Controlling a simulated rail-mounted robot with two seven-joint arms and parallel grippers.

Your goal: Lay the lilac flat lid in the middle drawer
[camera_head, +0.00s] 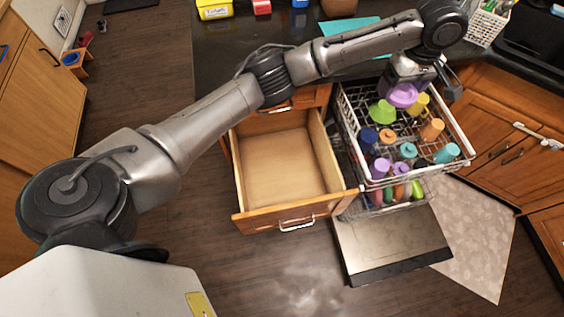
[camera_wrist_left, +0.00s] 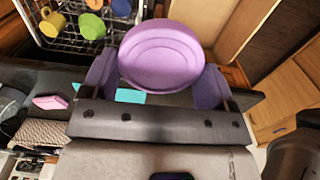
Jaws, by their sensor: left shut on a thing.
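The lilac flat lid (camera_head: 401,95) is held by my left gripper (camera_head: 408,84) above the back of the dishwasher's upper rack. In the left wrist view the round lid (camera_wrist_left: 160,54) sits between the two fingers of the left gripper (camera_wrist_left: 155,82), its ridged face towards the camera. The open wooden drawer (camera_head: 285,163) is left of the dishwasher, pulled out and empty. I cannot tell from the view which drawer in the stack it is. My right gripper is not in view.
The upper dishwasher rack (camera_head: 347,103) holds several coloured cups and lids. The dishwasher door (camera_head: 385,245) hangs open below. My left arm crosses above the dark counter (camera_head: 225,45), behind the drawer. A teal mat (camera_head: 345,27) lies on the counter.

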